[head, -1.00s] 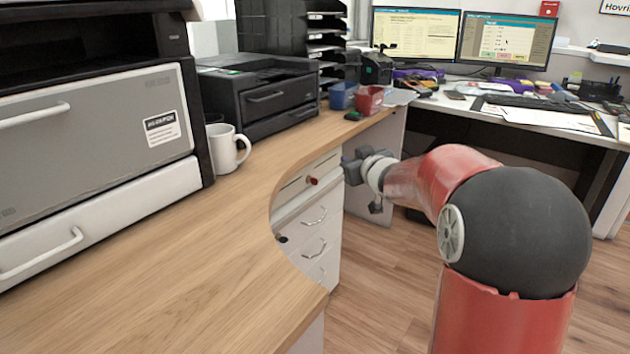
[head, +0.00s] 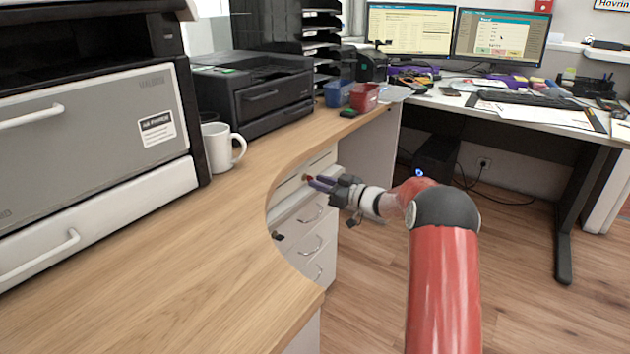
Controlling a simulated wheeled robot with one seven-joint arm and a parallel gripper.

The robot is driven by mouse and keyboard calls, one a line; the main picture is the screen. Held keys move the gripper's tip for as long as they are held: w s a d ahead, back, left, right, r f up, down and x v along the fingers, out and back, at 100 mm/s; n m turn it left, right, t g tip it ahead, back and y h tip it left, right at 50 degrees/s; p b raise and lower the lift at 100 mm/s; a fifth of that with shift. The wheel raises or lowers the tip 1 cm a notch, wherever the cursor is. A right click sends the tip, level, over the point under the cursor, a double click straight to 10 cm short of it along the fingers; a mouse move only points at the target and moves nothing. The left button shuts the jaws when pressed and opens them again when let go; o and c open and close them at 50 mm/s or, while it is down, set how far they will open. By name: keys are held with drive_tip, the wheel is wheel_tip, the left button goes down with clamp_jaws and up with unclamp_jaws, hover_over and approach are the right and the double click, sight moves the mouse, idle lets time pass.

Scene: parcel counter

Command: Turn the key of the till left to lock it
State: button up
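The till (head: 288,190) is the pale drawer front just under the counter's curved edge, above the drawers. Its small red key (head: 306,178) sticks out of the front, and only a bit of it shows. My gripper (head: 314,183) reaches in from the right, with its fingertips at the key. In this view I cannot tell whether the fingers touch the key or stand just short of it. The gap between the fingers is too small to make out. The way the key is turned is also unclear.
The wooden counter (head: 200,270) overhangs the till. Below it are white drawers (head: 312,240) with handles. A white mug (head: 220,150), a printer (head: 255,95), a blue bin (head: 337,93) and a red bin (head: 364,97) stand on top. The floor right of the drawers is open.

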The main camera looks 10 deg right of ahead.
drive_tip(key=shift+x, duration=1.15)
drive_tip(key=shift+c, duration=0.2)
clamp_jaws()
